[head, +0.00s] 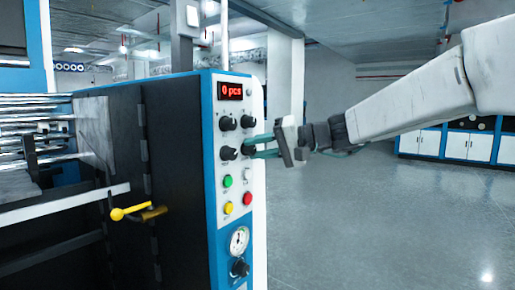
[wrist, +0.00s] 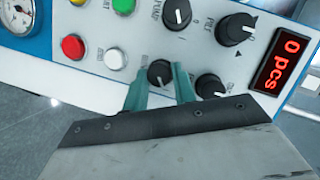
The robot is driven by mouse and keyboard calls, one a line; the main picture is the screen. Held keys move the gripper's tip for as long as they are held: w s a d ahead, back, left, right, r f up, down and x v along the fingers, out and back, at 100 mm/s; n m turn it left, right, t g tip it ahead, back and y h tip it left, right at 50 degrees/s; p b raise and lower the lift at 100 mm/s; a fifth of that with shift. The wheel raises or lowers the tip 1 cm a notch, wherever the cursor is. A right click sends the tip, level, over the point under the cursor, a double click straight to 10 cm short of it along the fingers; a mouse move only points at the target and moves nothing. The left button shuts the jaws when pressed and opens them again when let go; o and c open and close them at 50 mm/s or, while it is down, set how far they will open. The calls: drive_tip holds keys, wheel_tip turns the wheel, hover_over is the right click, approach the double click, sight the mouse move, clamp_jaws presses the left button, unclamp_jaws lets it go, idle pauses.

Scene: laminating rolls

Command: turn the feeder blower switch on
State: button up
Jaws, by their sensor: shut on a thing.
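The control panel (head: 215,190) on the machine's front carries several black knobs. The lower right knob of the group (head: 248,149) sits between the fingers of my gripper (head: 258,148). In the wrist view the same knob (wrist: 160,73) shows between the two green fingertips, which are shut on it from both sides. Its label is partly hidden by a finger and I cannot read it, so I cannot confirm from print that it is the feeder blower switch. A knob labelled PUMP (wrist: 177,13) is next to it.
Another small knob (wrist: 210,86) lies close beside one finger. The red display (head: 231,91) reads 0 pcs. Green (head: 228,181), red (head: 248,198) and yellow (head: 229,208) buttons and a gauge (head: 239,240) are below. Open floor (head: 380,220) lies to the right.

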drive_tip(key=shift+f+m+y, duration=0.1)
drive_tip(key=shift+m+y, duration=0.2)
drive_tip(key=shift+m, duration=0.1)
idle(0.3)
drive_tip(key=o, duration=1)
drive_tip(key=v, duration=0.8)
drive_tip(key=shift+w, duration=0.15)
